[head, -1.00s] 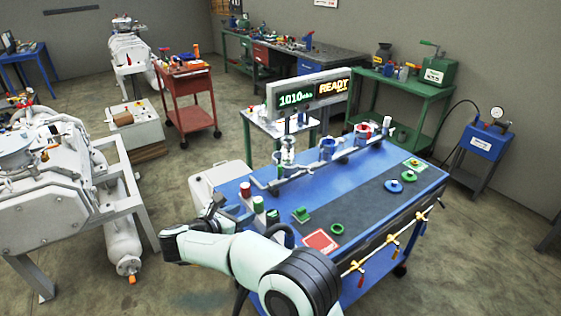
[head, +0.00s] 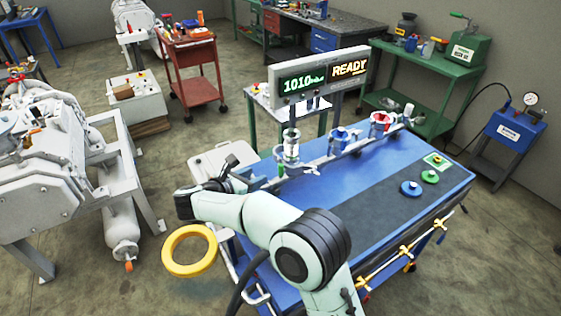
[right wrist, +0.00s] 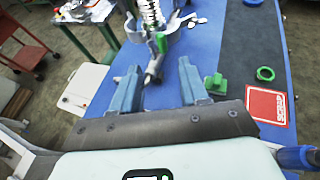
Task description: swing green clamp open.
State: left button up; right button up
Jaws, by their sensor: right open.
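My right gripper (head: 252,183) is at the left end of the blue workbench. In the right wrist view its two blue-grey fingers (right wrist: 157,88) are spread, with nothing held between them. Just beyond them, between the finger lines, is a small metal lever with a green end (right wrist: 161,43), which looks like the green clamp's handle. It lies beside the foot of a ribbed metal fitting (right wrist: 150,12), which also shows in the head view (head: 291,145). I cannot tell whether the lever touches a finger. My left gripper is out of view.
A green block (right wrist: 215,84) and green ring (right wrist: 265,73) lie right of the fingers, near a red card (right wrist: 270,105). Blue (head: 345,140) and red (head: 382,121) clamps stand further along the rail. A yellow ring (head: 165,250) shows below my arm.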

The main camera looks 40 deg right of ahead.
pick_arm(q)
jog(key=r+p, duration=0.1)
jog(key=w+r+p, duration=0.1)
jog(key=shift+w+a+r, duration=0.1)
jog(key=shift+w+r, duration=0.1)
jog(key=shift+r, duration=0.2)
pick_arm(e)
send_near(297, 169)
jog(key=w+d+f, duration=0.1)
jog(key=w+d, duration=0.2)
jog(key=w, duration=0.2)
jog(key=shift+f, duration=0.3)
jog(key=shift+d, duration=0.1)
grip_shut()
